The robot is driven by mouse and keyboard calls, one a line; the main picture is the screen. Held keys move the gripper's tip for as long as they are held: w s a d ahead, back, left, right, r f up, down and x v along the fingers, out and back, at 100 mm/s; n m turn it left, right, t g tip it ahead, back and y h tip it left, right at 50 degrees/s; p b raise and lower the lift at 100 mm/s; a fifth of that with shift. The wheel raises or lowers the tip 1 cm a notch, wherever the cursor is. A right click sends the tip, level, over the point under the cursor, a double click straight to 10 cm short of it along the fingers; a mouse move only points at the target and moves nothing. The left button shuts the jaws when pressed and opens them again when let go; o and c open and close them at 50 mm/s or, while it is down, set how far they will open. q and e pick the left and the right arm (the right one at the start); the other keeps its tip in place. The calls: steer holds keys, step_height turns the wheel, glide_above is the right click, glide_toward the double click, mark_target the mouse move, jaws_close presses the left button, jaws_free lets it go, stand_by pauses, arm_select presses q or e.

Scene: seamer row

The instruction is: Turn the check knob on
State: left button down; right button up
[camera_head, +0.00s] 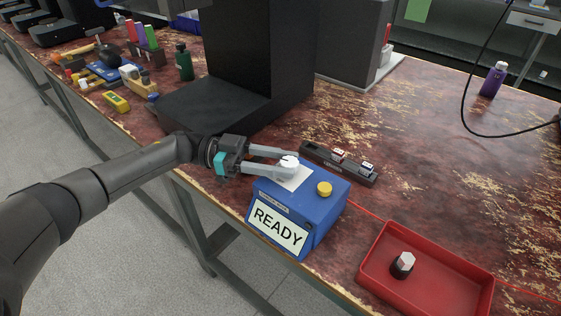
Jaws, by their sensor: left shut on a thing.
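The blue check box (325,213) stands near the front edge of the bench. Its front sign (278,228) reads "READY". A yellow round button (324,188) is on its top at the right. My left gripper (289,166) reaches in from the left over the box's top, above a white label (296,180). Its fingers are shut on a small white knob (289,158), mostly hidden by the fingertips. I cannot tell which way the knob is turned. My right gripper is not in view.
A red tray (372,262) with a black-and-white piece (403,264) stands at the right front. A dark rack (318,156) with small parts lies behind the box. A large black machine (215,107) stands behind my left gripper. The bench at the right is mostly clear.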

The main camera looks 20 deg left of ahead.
arm_select(q)
steer(key=shift+c, duration=2.1)
jaws_free()
steer(key=shift+d, duration=0.1)
steer(key=s+a+b, duration=0.1)
steer(key=a, duration=1.4)
steer(key=shift+s, duration=0.25)
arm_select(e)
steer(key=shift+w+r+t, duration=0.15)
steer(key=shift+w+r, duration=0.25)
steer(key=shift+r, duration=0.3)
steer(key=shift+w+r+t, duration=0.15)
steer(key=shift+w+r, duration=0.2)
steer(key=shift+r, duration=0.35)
arm_select(q)
steer(key=shift+a, duration=0.1)
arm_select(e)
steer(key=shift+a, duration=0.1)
